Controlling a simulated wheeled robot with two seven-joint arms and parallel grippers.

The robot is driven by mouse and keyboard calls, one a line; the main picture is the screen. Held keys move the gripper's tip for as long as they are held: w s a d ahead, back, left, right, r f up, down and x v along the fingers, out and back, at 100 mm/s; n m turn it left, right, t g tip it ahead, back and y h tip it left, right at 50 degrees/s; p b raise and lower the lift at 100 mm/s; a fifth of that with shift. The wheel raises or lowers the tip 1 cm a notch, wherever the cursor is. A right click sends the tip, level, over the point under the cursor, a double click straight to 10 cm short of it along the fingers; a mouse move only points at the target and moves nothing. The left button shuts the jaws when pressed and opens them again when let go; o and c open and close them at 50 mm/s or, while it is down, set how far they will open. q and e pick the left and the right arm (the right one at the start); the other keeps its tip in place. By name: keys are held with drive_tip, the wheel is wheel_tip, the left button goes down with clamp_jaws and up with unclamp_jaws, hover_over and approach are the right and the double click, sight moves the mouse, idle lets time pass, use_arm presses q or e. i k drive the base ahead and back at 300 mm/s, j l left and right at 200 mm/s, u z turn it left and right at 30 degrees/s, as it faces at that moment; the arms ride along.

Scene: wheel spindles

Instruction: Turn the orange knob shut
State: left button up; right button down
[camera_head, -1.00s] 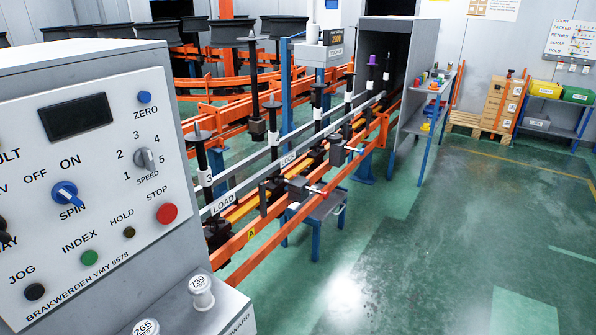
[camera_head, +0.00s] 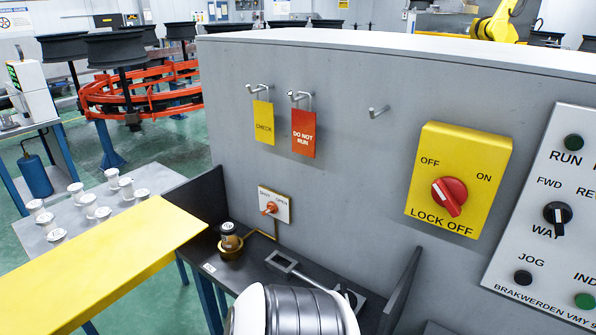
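The small orange knob (camera_head: 269,208) sits on a white plate (camera_head: 279,199) low on the side of the grey cabinet. The plate has small lettering that seems to read SHUT on the left and OPEN on the right. The knob is too small to tell surely which word it points to. A brass-coloured pipe (camera_head: 262,234) runs below it towards a dark cup-like fitting (camera_head: 230,240) on a dark shelf.
The dark shelf (camera_head: 257,264) has raised side walls and carries a grey flat tool (camera_head: 292,266). A yellow slab (camera_head: 110,262) juts in from the left. A yellow LOCK OFF switch (camera_head: 458,184) and hanging CHECK (camera_head: 264,122) and DO NOT RUN (camera_head: 304,134) tags are on the cabinet (camera_head: 350,150).

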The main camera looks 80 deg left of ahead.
sight(271, 207)
drive_tip(key=u, duration=2.8)
drive_tip(key=k+j+u, duration=0.1)
drive_tip(key=j, duration=0.2)
